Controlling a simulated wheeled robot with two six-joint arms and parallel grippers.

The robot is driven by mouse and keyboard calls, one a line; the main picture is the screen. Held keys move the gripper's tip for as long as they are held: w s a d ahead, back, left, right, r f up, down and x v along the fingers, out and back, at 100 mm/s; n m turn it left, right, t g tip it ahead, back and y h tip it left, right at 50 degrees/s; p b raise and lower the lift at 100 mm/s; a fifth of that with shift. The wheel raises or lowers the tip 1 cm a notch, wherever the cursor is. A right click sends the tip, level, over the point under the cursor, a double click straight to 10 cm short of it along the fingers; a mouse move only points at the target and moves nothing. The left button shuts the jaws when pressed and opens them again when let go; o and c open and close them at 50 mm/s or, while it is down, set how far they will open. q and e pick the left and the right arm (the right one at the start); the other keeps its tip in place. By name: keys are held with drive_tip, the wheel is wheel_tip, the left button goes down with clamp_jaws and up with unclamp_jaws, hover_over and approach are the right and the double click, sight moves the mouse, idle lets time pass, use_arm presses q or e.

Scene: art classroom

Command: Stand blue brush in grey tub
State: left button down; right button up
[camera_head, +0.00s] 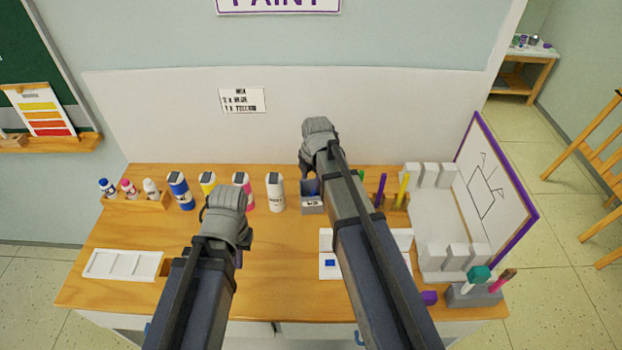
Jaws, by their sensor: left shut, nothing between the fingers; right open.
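A small grey tub (312,204) with a white label stands at the back middle of the wooden table. Something dark blue shows inside its opening, but I cannot tell whether it is part of a brush. No blue brush can be clearly made out; my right arm hides part of the table behind it. My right gripper (304,172) is open, over or just behind the tub in the picture; its fingertips are hard to see. My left gripper (206,212) is shut and empty, in front of the row of bottles.
Paint bottles, blue (179,191) and white (275,192) among them, stand left of the tub. Purple (380,189) and yellow (402,190) brushes stand upright to its right. A white tray (123,265) lies front left. A purple-framed board (497,182) edges the right.

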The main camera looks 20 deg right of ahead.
drive_tip(key=shift+r, duration=0.15)
wheel_tip(320, 180, up, 7)
drive_tip(key=s+p, duration=0.1)
drive_tip(key=p, duration=0.6)
drive_tip(key=shift+s+r+p, duration=0.2)
drive_tip(key=shift+s+p, duration=0.05)
drive_tip(key=shift+p, duration=0.1)
idle(0.6)
drive_tip(key=s+a+f+m+g+b, duration=0.1)
drive_tip(key=s+a+m, duration=0.5)
drive_tip(key=s+m, duration=0.4)
drive_tip(key=s+a+f+m+g+h+b, duration=0.1)
drive_tip(key=s+a+f+m, duration=0.1)
drive_tip(key=s+a+m, duration=0.4)
drive_tip(key=s+m, duration=0.4)
drive_tip(key=shift+a+b, duration=0.3)
drive_tip(key=shift+b, duration=0.1)
drive_tip(key=shift+d, duration=0.1)
